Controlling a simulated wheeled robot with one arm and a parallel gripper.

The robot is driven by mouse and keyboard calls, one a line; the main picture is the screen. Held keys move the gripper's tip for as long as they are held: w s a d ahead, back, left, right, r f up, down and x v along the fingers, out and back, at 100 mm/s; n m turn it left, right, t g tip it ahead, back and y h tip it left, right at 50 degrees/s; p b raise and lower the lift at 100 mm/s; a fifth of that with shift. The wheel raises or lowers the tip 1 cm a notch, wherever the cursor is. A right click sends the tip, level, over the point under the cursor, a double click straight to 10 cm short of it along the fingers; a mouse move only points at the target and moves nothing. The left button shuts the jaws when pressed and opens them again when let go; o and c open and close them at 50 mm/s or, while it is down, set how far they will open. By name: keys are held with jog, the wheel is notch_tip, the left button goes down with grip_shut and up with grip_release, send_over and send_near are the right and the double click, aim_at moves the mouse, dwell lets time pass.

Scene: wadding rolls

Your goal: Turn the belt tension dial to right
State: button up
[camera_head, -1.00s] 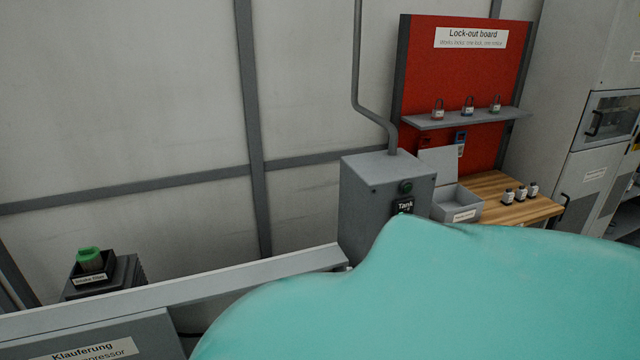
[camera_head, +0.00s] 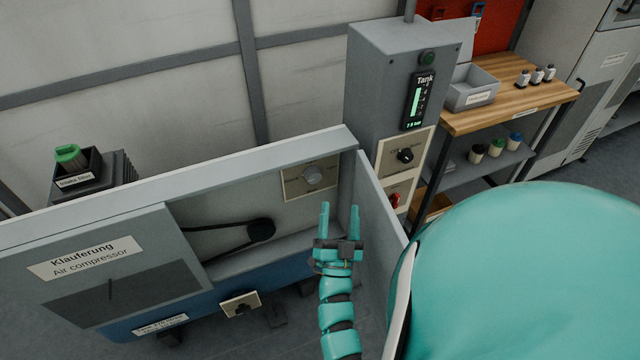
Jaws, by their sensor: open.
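A round grey dial (camera_head: 313,174) sits on a beige labelled plate inside the open compressor housing, beside the belt and its black pulley (camera_head: 261,230). Its label is too small to read, and I cannot tell its setting. My gripper (camera_head: 340,212) is open and empty, fingers pointing up, in front of the housing's right end. It appears below and to the right of the grey dial and apart from it. Another dial, a black knob (camera_head: 405,156), is on the grey Tank cabinet (camera_head: 375,85) to the right.
A red switch (camera_head: 395,200) sits low on the cabinet. A black knob (camera_head: 241,305) is on the compressor's lower front. The housing's side wall (camera_head: 378,205) stands right of my gripper. A wooden bench (camera_head: 510,100) with a grey box (camera_head: 470,90) stands at right.

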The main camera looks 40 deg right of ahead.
notch_tip(320, 180, down, 5)
jog(key=d+m+g+y, duration=0.1)
jog(key=d+g+y, duration=0.1)
jog(key=d, duration=0.1)
jog(key=y+p, duration=0.4)
jog(key=y, duration=0.4)
send_near(314, 180)
jog(key=x, duration=0.9)
jog(key=shift+w+r, duration=0.1)
jog(key=shift+w, duration=0.05)
jog(key=shift+c, duration=0.2)
jog(key=c, duration=0.9)
